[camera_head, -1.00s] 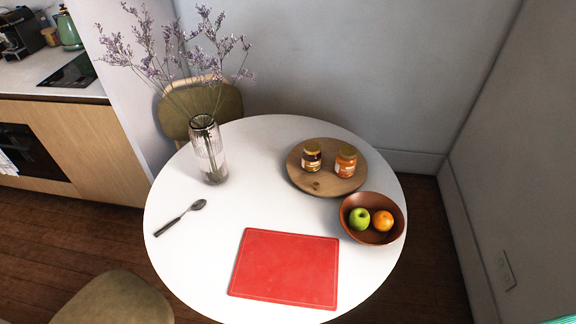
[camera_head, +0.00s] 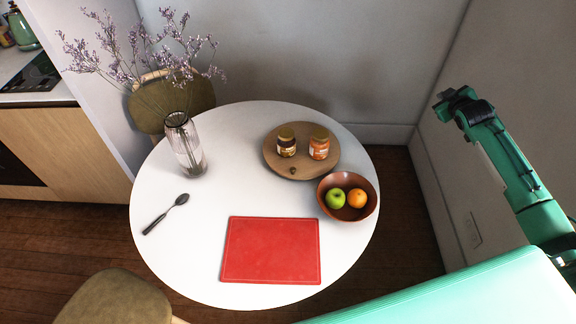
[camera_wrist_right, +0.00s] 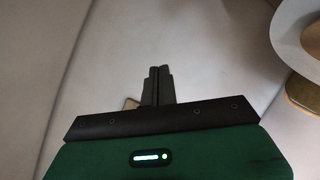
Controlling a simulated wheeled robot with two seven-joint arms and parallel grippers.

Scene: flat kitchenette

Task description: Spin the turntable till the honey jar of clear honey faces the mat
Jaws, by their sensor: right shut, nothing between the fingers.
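The round wooden turntable (camera_head: 270,165) stands at the back right of the white table. Two jars with yellowish lids stand on its far half: a dark-filled jar (camera_head: 286,143) on the left and an amber-orange jar (camera_head: 319,145) on the right. Their labels are too small to read. A small brown knob (camera_head: 293,170) sits near the turntable's front edge. The red mat (camera_head: 270,250) lies at the front of the table. My right gripper (camera_head: 449,98) is raised by the right wall, well clear of the turntable; its fingers (camera_wrist_right: 158,86) are shut and empty. My left gripper is out of view.
A brown bowl (camera_head: 348,211) with a green apple (camera_head: 335,198) and an orange (camera_head: 357,198) stands close to the turntable's front right. A glass vase (camera_head: 186,148) with dry flowers stands left, and a spoon (camera_head: 166,213) lies front left. The table's middle is clear.

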